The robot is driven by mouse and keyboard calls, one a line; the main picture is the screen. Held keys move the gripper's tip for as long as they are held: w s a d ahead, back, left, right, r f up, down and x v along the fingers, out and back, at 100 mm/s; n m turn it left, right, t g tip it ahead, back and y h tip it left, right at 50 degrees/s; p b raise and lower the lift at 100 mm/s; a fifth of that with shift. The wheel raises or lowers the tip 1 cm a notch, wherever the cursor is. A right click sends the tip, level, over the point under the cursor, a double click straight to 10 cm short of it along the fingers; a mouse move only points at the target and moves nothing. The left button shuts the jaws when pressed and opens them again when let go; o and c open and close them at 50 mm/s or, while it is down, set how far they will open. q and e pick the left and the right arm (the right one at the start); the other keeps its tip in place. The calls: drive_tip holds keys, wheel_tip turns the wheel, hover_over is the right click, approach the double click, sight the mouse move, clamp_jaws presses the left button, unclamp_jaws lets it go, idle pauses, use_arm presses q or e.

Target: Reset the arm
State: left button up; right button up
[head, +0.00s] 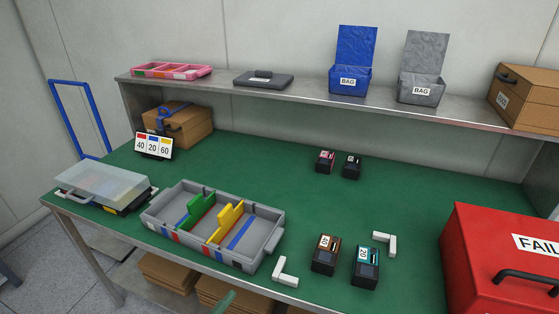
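Neither of my grippers and no clear part of my arms shows in the head view. A grey divided tray (255,262) sits on the green table mat (270,165), with a green divider (195,208) and a yellow divider (227,220) standing in it. Two small dark boxes, one with a brown label (325,254) and one with a teal label (366,267), stand near the front edge. White L-shaped corner pieces lie beside them, one at left (284,272) and one at right (384,243).
A red FAIL box (480,250) fills the right front. A clear-lidded case (105,183) and a number sign (153,145) stand at left. Two small dark boxes (325,161) stand farther back. The shelf (300,90) holds a pink tray, blue and grey bags. The middle mat is clear.

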use_arm(q)
drive_tip(key=s+a+f+n+g+y, duration=0.3)
drive_tip(key=s+a+f+n, duration=0.3)
drive_tip(key=s, duration=0.4)
drive_tip(key=s+a+f+n+g+y+p, duration=0.1)
drive_tip(key=s+a+f+n+g+y, duration=0.3)
drive_tip(key=s+f+n, duration=0.4)
wheel_tip(320, 180, down, 3)
drive_tip(key=s+a+y, duration=0.1)
drive_tip(key=s+a, duration=0.1)
drive_tip(key=s, duration=0.1)
drive_tip(key=shift+a, duration=0.25)
use_arm(e)
drive_tip(key=shift+w+r, duration=0.7)
drive_tip(key=shift+r, duration=0.2)
